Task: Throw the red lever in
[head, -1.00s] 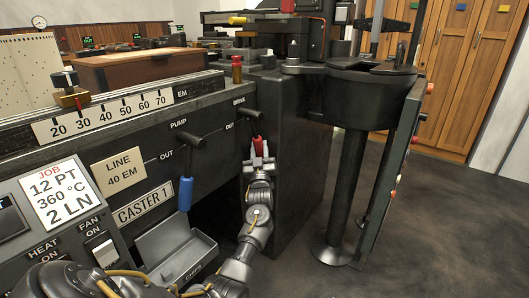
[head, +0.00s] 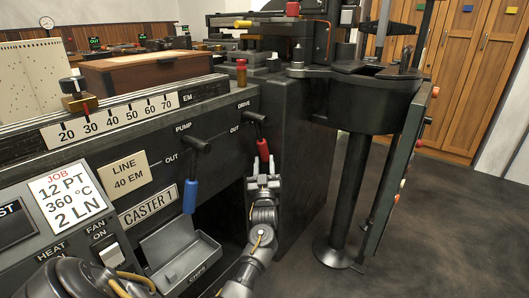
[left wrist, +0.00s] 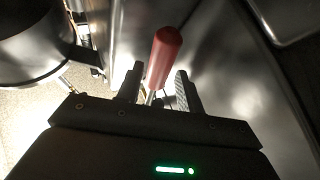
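The red lever is the DRIVE lever on the dark machine front. Its red handle (head: 263,150) hangs down from a black arm, right of the OUT label. My left gripper (head: 263,178) is just below the handle, with its fingers pointing up and apart. In the left wrist view the red handle (left wrist: 164,57) rises between and beyond the two spread fingers (left wrist: 158,88). The fingers do not visibly grip it; whether one touches it is unclear. My right gripper is out of view.
The PUMP lever's blue handle (head: 190,196) hangs to the left. A grey chips tray (head: 180,255) is below it. A round black pot (head: 370,97) on a column stands to the right. Open floor (head: 440,215) lies beyond it.

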